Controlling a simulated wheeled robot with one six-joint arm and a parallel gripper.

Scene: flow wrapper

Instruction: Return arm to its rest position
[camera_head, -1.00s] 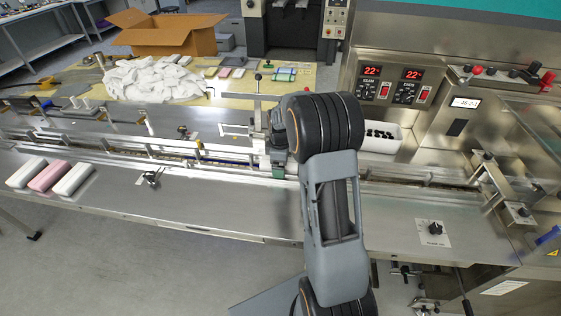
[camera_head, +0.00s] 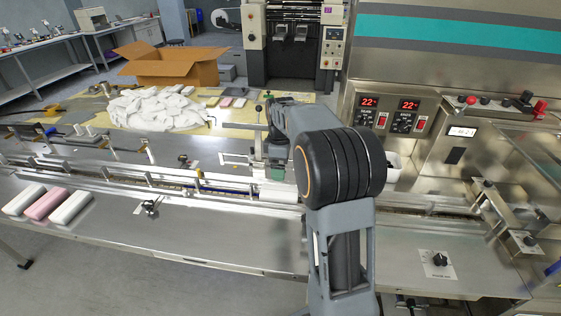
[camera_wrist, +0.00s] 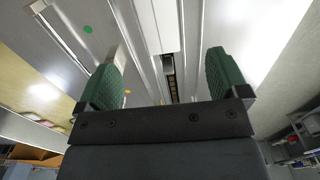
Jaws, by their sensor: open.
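My gripper (camera_wrist: 165,85) shows in the wrist view with its two green fingers wide apart and nothing between them. Below the fingers in that view is the conveyor channel (camera_wrist: 172,62) of the wrapper, with metal rails on both sides. In the head view my arm rises at the right of centre and bends over the machine's infeed. A green part of my gripper (camera_head: 277,173) shows there over the infeed rails, partly hidden behind the arm. I cannot tell its exact height above the rails.
Two pale bars and a pink bar (camera_head: 47,204) lie on the steel deck at the left. A cardboard box (camera_head: 170,66) and a white cloth heap (camera_head: 158,108) are behind. A white bin (camera_head: 393,161) stands right of my arm. The front deck is mostly clear.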

